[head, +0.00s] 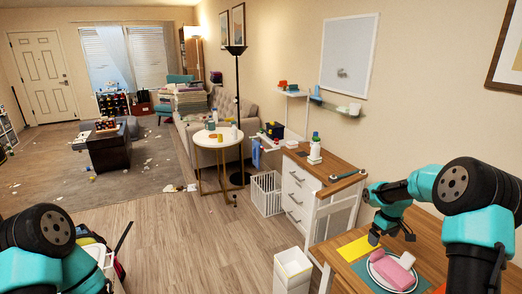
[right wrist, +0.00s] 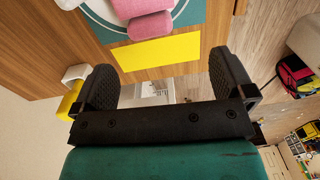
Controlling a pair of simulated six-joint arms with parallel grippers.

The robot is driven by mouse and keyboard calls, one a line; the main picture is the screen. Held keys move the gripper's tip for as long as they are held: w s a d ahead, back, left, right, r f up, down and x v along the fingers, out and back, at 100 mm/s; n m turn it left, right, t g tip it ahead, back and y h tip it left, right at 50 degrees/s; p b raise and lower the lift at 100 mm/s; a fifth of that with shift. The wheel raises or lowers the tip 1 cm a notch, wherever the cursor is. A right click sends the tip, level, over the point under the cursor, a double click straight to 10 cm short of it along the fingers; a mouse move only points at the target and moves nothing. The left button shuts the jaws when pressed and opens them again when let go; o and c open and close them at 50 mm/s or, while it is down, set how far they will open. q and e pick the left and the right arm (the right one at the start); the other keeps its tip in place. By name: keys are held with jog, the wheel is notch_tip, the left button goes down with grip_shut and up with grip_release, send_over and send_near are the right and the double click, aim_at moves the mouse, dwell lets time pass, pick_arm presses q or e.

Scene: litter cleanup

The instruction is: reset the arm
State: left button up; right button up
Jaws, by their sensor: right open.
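My right gripper (head: 391,238) is at the right of the head view, above the wooden table (head: 432,222), near a yellow sheet (head: 358,248). In the right wrist view its two black fingers stand wide apart with nothing between them (right wrist: 162,75). The yellow sheet (right wrist: 157,52) lies just beyond the fingers there. My left arm (head: 45,250) shows at the lower left of the head view, but its gripper is out of the picture.
A plate (head: 372,268) with a pink item (head: 390,270) on it rests on a teal mat (head: 363,273). A white bin (head: 292,270) stands left of the table. A drawer cabinet (head: 300,198) is behind. Litter dots the rug, while the nearer wood floor is mostly clear.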

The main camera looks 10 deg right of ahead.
jog(key=s+a+f+m, duration=0.1)
jog(key=s+a+f, duration=0.1)
jog(key=a, duration=0.1)
jog(key=s+a+f+m+y, duration=0.1)
jog(key=s+a+f, duration=0.1)
jog(key=a+f, duration=0.1)
jog(key=s+a+f+m+y, duration=0.1)
jog(key=s+a+f, duration=0.2)
jog(key=a, duration=0.1)
jog(key=shift+s+a+f+g, duration=0.1)
jog(key=shift+a+f+g, duration=0.15)
jog(key=shift+g, duration=0.15)
jog(key=s+a+f, duration=0.4)
jog(key=s+a, duration=0.1)
jog(key=a, duration=0.2)
jog(key=s+a+f+m+t+y, duration=0.1)
jog(key=s+a+f, duration=0.4)
jog(key=a, duration=0.3)
jog(key=s+a+f, duration=0.5)
jog(key=a, duration=0.3)
jog(key=shift+s+t+y, duration=0.25)
jog(key=shift+t+y, duration=0.05)
